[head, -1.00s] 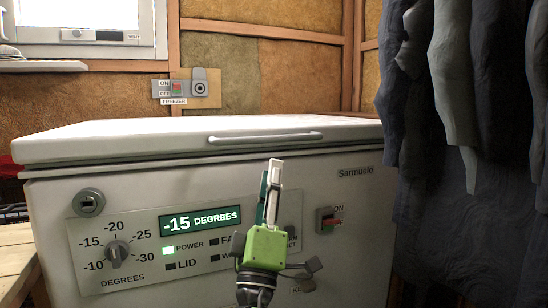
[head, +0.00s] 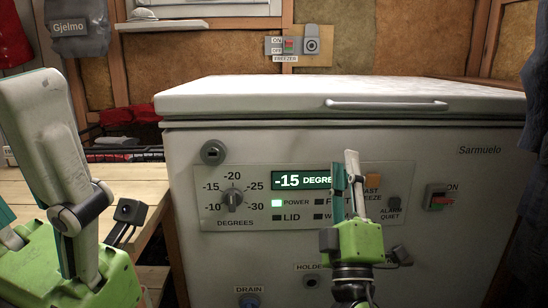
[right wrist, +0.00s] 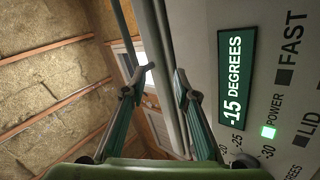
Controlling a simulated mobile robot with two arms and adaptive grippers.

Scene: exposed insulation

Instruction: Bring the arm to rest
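My right gripper (head: 346,170) points upward in front of the freezer's control panel and hides part of it. In the right wrist view its two fingers (right wrist: 155,88) are apart, with nothing between them, so it is open and empty. My left gripper (head: 42,130) is large and close at the left edge. One pale finger and the green body show, the rest is cut off, and its opening cannot be judged. The white chest freezer (head: 420,240) stands ahead with its lid (head: 270,97) down. Its display (head: 300,181) reads -15 degrees and its power light (head: 277,203) is lit green.
A wooden bench (head: 140,180) lies left of the freezer, with dark crates and red items behind it. A freezer switch (head: 289,45) is on the back wall. Dark hanging cloth (head: 533,200) is at the right edge. A grey bag (head: 77,25) hangs at upper left.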

